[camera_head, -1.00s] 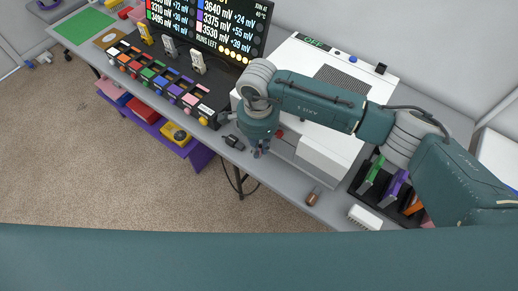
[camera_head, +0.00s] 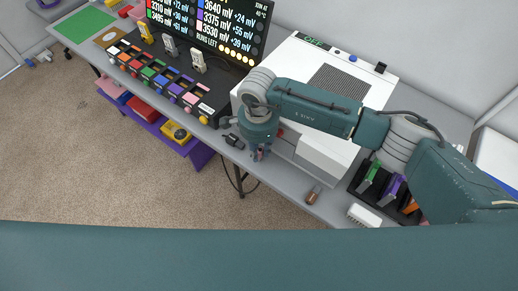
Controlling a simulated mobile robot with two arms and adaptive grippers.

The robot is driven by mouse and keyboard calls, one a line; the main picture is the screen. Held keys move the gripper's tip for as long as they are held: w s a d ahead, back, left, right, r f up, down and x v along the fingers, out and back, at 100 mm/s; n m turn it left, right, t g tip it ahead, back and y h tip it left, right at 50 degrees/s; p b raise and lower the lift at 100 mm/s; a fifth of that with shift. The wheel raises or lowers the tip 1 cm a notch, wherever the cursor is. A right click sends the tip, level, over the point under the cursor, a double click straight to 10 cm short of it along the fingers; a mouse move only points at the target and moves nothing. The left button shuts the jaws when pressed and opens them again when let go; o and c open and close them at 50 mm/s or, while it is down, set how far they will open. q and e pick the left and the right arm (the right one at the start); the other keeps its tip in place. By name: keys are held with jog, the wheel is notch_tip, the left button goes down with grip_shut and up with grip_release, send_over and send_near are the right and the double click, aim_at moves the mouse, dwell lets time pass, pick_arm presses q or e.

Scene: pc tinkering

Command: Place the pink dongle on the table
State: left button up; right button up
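I cannot make out a pink dongle with certainty. A small pink piece (camera_head: 203,87) shows at the right end of the black unit with the row of coloured slots. The grey table (camera_head: 330,208) runs across the view. My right gripper (camera_head: 260,154) points down near the table's front edge, in front of the white machine. Its fingers are small and dark, and I cannot tell whether they are open or hold something. My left gripper is not in view.
A small brown cylinder (camera_head: 313,195), a white ribbed block (camera_head: 364,215) and a dark rack with coloured cartridges (camera_head: 372,172) are to the right.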

aim_at(259, 152)
notch_tip(259, 152, up, 12)
jog(key=b, duration=0.3)
jog(key=shift+a, duration=0.1)
dwell(0.6)
